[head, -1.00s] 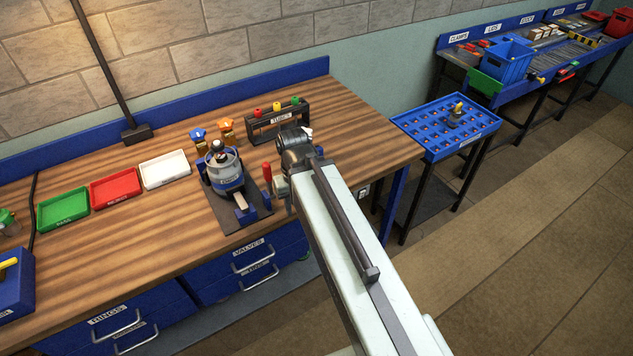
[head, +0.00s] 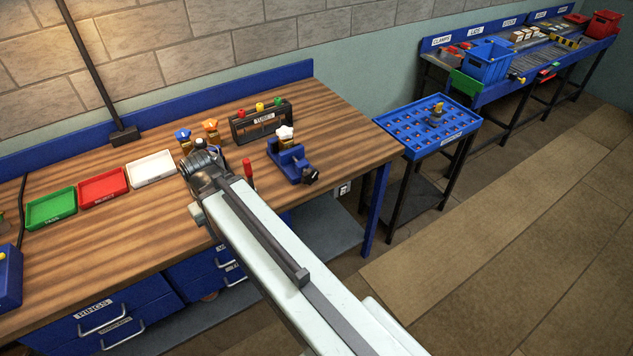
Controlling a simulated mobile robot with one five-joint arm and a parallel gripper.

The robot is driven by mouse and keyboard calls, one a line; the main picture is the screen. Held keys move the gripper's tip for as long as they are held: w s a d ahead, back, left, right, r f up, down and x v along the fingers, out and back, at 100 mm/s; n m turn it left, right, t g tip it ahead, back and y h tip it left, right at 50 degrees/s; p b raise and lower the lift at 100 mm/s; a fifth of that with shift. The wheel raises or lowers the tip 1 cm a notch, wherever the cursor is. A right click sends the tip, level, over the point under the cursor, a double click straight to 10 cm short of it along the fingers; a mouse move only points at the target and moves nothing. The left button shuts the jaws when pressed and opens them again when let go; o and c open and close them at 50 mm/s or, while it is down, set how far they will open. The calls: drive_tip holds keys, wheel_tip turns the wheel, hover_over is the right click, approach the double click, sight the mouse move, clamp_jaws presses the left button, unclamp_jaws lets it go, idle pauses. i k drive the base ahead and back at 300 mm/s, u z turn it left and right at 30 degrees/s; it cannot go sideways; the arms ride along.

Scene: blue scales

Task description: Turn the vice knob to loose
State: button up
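The blue vice (head: 291,162) stands on the workbench near its right front corner. Its black knob (head: 310,174) faces the bench's front right edge. A white star-shaped handle (head: 285,133) with a brass-coloured part below it sits at the vice's jaws. My gripper (head: 197,170) is over the bench to the left of the vice, well apart from it. The dark wrist hides the fingers, so I cannot tell whether they are open or shut. The knob's setting is too small to read.
A tube rack (head: 262,120) stands behind the vice, and a red-handled tool (head: 248,172) stands between my arm and the vice. White (head: 151,168), red (head: 103,187) and green (head: 51,209) trays lie to the left. A blue peg table (head: 428,127) stands beyond the bench's right end.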

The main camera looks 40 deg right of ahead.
sight(310, 175)
drive_tip(key=k, duration=0.85)
drive_tip(key=z, duration=0.75)
drive_tip(key=i, duration=1)
